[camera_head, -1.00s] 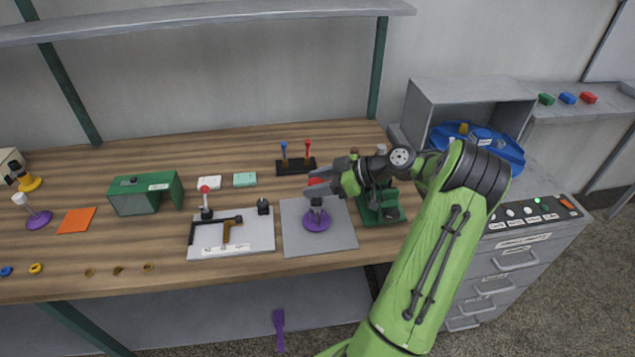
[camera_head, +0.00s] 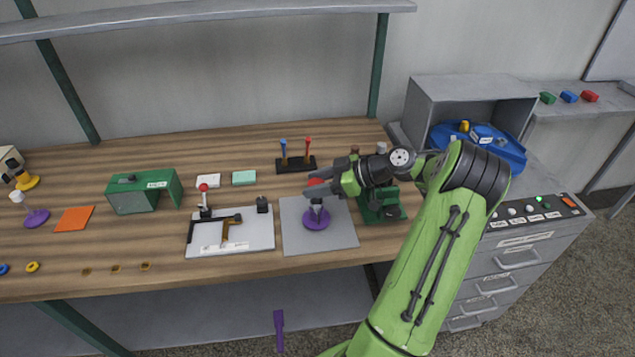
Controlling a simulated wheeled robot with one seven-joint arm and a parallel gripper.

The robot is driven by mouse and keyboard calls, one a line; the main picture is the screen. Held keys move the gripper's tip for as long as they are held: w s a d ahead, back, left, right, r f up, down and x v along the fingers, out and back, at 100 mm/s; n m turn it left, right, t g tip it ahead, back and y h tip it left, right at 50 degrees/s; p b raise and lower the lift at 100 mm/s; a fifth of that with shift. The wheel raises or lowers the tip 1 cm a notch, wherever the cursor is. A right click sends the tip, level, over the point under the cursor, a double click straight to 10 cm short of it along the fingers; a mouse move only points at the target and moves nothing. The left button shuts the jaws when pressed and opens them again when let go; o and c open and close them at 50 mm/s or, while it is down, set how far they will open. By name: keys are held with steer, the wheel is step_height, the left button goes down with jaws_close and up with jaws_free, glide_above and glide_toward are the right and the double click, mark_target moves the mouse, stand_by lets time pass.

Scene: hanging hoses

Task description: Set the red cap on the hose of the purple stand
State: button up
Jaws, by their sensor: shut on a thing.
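A purple stand (camera_head: 316,218) with a round base and a short dark stem stands on the grey mat (camera_head: 343,239) in front of my arm. My gripper (camera_head: 316,184) reaches in from the right, directly over this stand. It is shut on the red cap (camera_head: 315,181), which shows as a small red patch at the jaws. The cap is at or just above the top of the stem; I cannot tell whether they touch. The hose end is mostly hidden by the fingers.
A white board (camera_head: 256,241) with a black clamp and red-knobbed lever lies left of the mat. A green machine (camera_head: 382,212) stands close to its right, and a black rack (camera_head: 297,165) with blue and red handles behind.

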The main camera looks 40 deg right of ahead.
steer(key=shift+f+b, duration=1.2)
steer(key=shift+f, duration=0.2)
steer(key=o, duration=1.1)
steer(key=p+v, duration=0.5)
steer(key=v, duration=1)
steer(key=shift+s+d+r, duration=0.15)
steer(key=shift+s+r, duration=0.05)
steer(key=shift+s, duration=0.1)
